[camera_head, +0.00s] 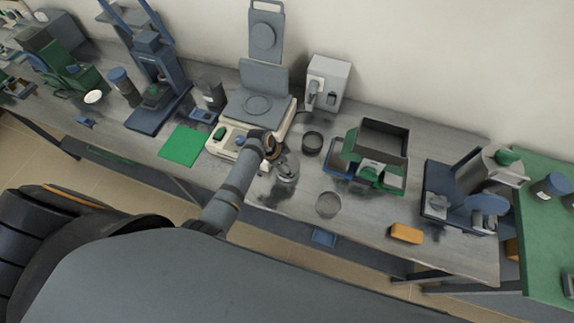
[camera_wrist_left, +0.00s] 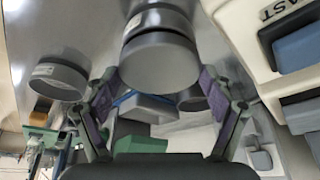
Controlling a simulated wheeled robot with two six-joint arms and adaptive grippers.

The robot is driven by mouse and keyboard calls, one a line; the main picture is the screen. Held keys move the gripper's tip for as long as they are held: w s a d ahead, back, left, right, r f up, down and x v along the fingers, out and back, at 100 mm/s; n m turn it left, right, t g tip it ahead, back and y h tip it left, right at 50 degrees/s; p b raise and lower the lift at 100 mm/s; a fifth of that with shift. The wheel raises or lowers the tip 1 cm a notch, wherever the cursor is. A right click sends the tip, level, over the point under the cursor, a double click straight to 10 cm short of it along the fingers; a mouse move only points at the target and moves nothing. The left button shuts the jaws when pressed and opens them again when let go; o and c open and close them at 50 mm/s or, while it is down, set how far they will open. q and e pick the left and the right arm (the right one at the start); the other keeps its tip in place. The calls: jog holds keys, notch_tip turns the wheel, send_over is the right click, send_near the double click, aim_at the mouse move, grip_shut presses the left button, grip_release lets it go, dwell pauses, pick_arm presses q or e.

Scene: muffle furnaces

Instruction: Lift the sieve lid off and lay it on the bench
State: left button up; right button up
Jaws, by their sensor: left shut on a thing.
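My left gripper (camera_head: 272,148) is over the bench, beside the cream balance-like device. In the left wrist view its two purple fingers (camera_wrist_left: 158,82) are closed on the sides of a round grey piece (camera_wrist_left: 160,62), which appears to be the sieve lid. A grey cylinder with a pale label (camera_wrist_left: 158,18), apparently the sieve body, shows right against it; I cannot tell whether the two are touching. In the head view the sieve (camera_head: 288,170) stands at the gripper, partly hidden by it. My right gripper is not in view.
A round grey pan (camera_head: 328,205) stands to the front right, and a dark round dish (camera_head: 312,142) behind. A green-and-grey box device (camera_head: 378,155) is to the right. An orange block (camera_head: 406,233) lies near the front edge. Bare bench (camera_head: 365,215) lies between pan and block.

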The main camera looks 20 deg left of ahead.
pick_arm(q)
jog(key=s+r+b, duration=0.3)
jog(key=s+r, duration=0.9)
jog(key=s, duration=0.2)
jog(key=shift+d+r, duration=0.15)
jog(key=shift+d, duration=0.2)
